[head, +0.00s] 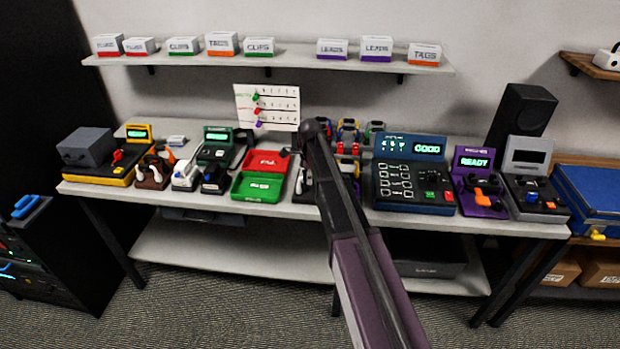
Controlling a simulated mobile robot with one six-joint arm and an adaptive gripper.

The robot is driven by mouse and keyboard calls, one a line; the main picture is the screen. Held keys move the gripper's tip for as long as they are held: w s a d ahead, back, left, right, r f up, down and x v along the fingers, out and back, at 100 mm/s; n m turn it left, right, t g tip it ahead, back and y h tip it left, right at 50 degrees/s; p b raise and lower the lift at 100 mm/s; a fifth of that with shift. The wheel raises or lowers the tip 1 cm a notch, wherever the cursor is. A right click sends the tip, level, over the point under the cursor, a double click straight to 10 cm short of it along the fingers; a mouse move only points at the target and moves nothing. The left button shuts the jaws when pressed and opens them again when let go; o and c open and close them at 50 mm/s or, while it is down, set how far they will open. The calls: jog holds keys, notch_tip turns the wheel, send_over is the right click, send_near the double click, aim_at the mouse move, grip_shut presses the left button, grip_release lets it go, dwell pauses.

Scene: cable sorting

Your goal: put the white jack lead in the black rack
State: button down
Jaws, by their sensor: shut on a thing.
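My arm reaches up from the bottom of the head view to a dark joint in front of the bench. My gripper does not show clearly; the arm hides whatever is beyond that joint. I cannot make out a white jack lead for certain. A small black rack (214,182) stands on the bench, left of the green tray, with something small and pale on it. A white rack (186,177) and a brown rack (153,174) stand to its left.
A green tray (256,190) with a red part behind it lies left of my arm. A dark blue console (413,185) and a purple unit (478,195) stand to the right. The bench (110,191) is crowded; a shelf (280,62) with labelled boxes hangs above.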

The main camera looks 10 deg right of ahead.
jog(key=shift+f, duration=0.1)
dwell(0.3)
jog(key=c, duration=0.5)
grip_release()
jog(key=o, duration=0.5)
jog(key=shift+r+p, duration=4)
jog(key=shift+r, duration=0.05)
jog(key=shift+s, duration=0.1)
